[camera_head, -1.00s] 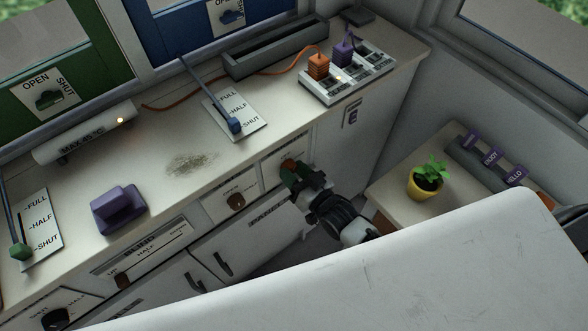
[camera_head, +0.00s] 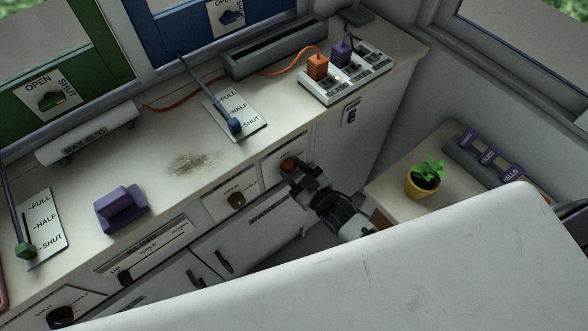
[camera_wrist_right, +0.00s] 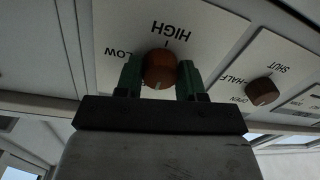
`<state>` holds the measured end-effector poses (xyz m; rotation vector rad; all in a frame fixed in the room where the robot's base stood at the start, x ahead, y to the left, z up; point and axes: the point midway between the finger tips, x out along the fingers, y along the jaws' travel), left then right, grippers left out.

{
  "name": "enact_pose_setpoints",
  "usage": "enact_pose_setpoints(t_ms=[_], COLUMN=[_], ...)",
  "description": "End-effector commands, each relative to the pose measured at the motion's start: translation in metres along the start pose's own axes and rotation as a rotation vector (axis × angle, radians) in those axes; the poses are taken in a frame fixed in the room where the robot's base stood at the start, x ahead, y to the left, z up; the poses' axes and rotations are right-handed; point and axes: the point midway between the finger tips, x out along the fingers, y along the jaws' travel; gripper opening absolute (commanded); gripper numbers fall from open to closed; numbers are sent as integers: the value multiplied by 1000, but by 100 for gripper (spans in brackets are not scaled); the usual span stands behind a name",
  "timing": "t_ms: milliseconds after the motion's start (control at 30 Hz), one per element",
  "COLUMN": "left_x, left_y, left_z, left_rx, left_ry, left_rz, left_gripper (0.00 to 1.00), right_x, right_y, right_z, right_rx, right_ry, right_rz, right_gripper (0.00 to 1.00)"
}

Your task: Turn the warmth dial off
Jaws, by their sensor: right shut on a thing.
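The warmth dial is a round orange-brown knob (camera_head: 288,164) on a pale front panel below the counter's edge. In the right wrist view the knob (camera_wrist_right: 159,69) sits between the two green fingers of my right gripper (camera_wrist_right: 159,80), which is shut on it. The words HIGH and LOW show upside down beside it; the rest of its scale is hidden by the fingers. A pale mark shows at the knob's lower edge in that view. In the head view my right gripper (camera_head: 297,181) reaches the knob from the lower right. My left gripper is not in view.
A second dial (camera_head: 236,199) marked OPEN, HALF, SHUT is on the panel left of it. A white heater tube (camera_head: 88,134), a purple block (camera_head: 121,208) and a power strip (camera_head: 345,78) are on the counter. A potted plant (camera_head: 424,177) stands on a side table.

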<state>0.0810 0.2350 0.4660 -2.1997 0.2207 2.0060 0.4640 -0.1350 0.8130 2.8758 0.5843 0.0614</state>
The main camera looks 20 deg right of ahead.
Motion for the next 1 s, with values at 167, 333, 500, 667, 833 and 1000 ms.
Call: enact_pose_setpoints(t_ms=[167,333,500,667,833,1000], left_x=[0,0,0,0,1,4], left_y=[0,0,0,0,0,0], left_z=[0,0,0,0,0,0], left_rx=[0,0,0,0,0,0], left_ry=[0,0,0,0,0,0], left_rz=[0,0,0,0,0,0], left_gripper=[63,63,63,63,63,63], right_x=[-1,-1,-1,0,-6,-33], right_y=[-1,-1,0,0,0,-1], right_z=[2,2,1,1,1,3], right_rx=[-4,-4,-3,-2,-1,-1], right_ry=[-5,-5,-3,-2,-2,-4], right_rz=[-1,-2,-1,-1,-1,-2], right_gripper=[15,42,64,64,64,64])
